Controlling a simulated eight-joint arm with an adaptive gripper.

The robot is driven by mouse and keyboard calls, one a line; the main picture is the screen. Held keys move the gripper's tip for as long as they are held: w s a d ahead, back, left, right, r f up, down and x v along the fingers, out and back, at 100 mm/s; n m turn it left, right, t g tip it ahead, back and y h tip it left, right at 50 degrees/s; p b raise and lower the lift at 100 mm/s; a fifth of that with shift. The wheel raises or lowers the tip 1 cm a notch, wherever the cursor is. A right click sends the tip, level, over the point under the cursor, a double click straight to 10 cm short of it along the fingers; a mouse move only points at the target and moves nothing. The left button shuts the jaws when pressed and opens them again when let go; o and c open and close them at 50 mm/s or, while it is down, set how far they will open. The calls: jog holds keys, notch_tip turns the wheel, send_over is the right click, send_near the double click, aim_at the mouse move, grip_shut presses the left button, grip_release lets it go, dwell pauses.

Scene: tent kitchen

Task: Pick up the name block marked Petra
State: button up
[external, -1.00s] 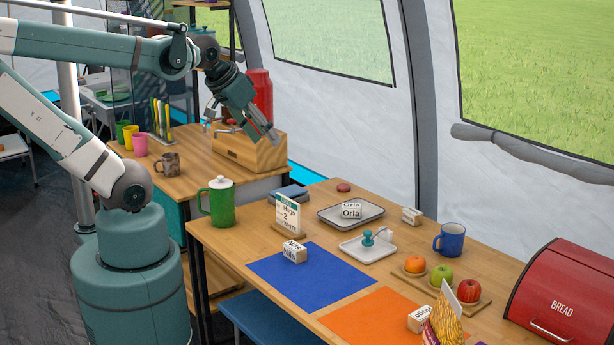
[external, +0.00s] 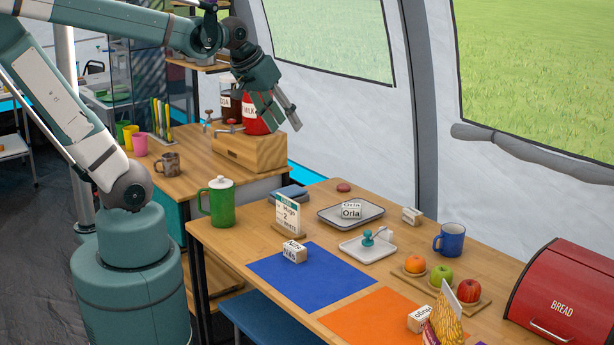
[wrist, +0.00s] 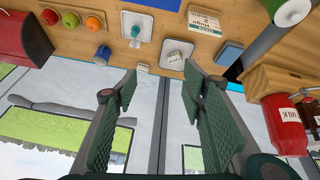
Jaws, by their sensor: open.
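My gripper (external: 285,115) is open and empty, high above the far side of the tables; its two fingers also show in the wrist view (wrist: 160,75). No block shows a readable Petra. A block marked Orla (external: 352,211) lies on the grey tray (external: 372,219). A white block (external: 411,215) stands to the right of that tray, its label not visible; it seems to show in the wrist view too (wrist: 143,68). Another block (external: 293,252) sits at the blue mat's edge, its name too small to read surely. One more (external: 420,319) lies on the orange mat, its name inverted.
A sign (external: 288,214), green pot (external: 217,201), white tray with a stamp (external: 367,246), blue mug (external: 451,239), fruit board (external: 402,275) and red bread box (external: 566,295) stand around the table. A red milk container (external: 257,120) is near my gripper.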

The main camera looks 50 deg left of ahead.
jog(key=w+d+n+g, duration=0.1)
jog(key=w+n, duration=0.3)
jog(key=w, duration=0.9)
jog(key=n+g+h, duration=0.1)
jog(key=n+g, duration=0.4)
jog(key=n, duration=0.5)
send_over(413, 211)
jog(key=a, duration=0.1)
notch_tip(413, 211, down, 31)
jog(key=shift+s+f+p, duration=0.1)
jog(key=shift+p, duration=0.35)
jog(key=shift+f+n+h, duration=0.3)
jog(key=shift+d+f, duration=0.15)
jog(key=shift+f, duration=1.15)
